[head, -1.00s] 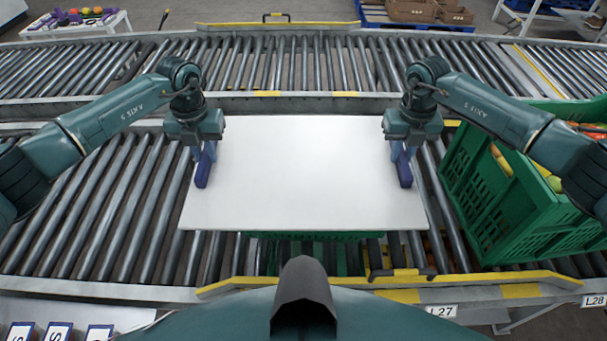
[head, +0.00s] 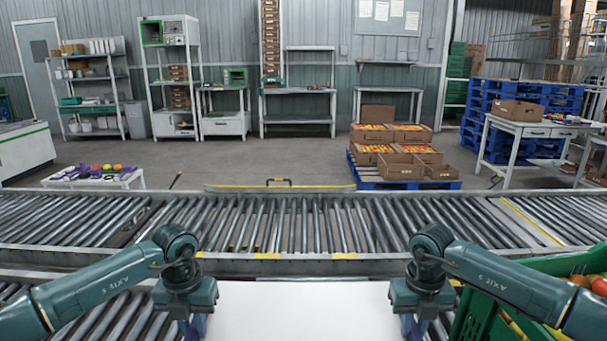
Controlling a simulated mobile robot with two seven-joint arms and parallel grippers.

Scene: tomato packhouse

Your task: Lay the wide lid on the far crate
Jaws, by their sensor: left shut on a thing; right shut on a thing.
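The wide lid (head: 305,312) is a flat white panel at the bottom centre of the head view, its near part cut off by the frame. My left gripper (head: 195,326) is shut on its left edge and my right gripper (head: 413,327) is shut on its right edge. The fingers show only in part at the bottom of the frame. A green crate (head: 468,318) with tomatoes stands to the right, partly behind my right arm. I cannot tell whether it is the far crate. No crate shows under the lid now.
A roller conveyor (head: 300,222) runs across beyond the lid, with a raised yellow-edged gate (head: 280,186) at its far side. Behind it are a blue pallet (head: 400,184) with boxes, a low white table (head: 95,180) and shelves.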

